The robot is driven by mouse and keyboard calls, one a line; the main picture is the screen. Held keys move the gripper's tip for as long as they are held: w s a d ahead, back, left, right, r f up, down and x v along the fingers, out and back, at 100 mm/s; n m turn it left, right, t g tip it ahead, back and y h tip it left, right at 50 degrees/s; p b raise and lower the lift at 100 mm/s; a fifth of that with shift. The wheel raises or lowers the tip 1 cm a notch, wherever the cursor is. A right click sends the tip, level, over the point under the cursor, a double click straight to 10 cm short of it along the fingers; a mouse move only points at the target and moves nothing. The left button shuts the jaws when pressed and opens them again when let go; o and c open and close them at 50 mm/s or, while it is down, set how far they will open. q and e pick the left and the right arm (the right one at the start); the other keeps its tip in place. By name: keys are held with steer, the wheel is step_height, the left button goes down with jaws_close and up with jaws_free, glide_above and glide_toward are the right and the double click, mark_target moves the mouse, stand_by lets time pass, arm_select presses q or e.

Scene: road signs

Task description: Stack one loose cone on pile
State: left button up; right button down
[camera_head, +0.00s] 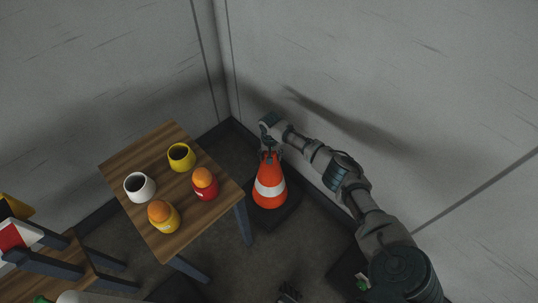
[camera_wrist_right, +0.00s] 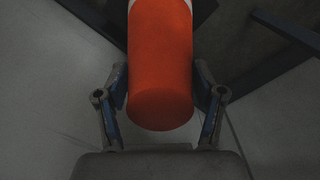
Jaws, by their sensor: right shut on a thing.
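An orange traffic cone (camera_head: 266,170) with a white band and dark square base stands upright in the room's corner, right of the small table. My right gripper (camera_head: 268,148) reaches its top from above. In the right wrist view the cone's orange upper part (camera_wrist_right: 160,65) sits between the two fingers (camera_wrist_right: 160,95), and the gripper is shut on it. Whether the cone is single or part of a pile, and whether its base touches the floor, I cannot tell. A dark, finger-like part at the bottom edge looks like my left gripper (camera_head: 288,291); its opening is unclear. No separate pile is recognisable.
A wooden table (camera_head: 150,160) holds a white mug (camera_head: 139,187), a yellow mug (camera_head: 181,157), and red (camera_head: 205,184) and yellow (camera_head: 163,217) containers with orange tops. Grey walls close in behind the cone. A second wooden surface (camera_head: 65,275) with signs stands at lower left.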

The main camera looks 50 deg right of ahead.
stand_by(0.6)
steer(key=shift+c, duration=0.2)
jaws_free()
steer(key=shift+f, duration=0.1)
steer(key=shift+r, duration=0.25)
step_height(320, 180, up, 12)
steer(key=shift+w+f, duration=0.1)
steer(key=shift+f, duration=0.15)
steer(key=shift+d, duration=0.1)
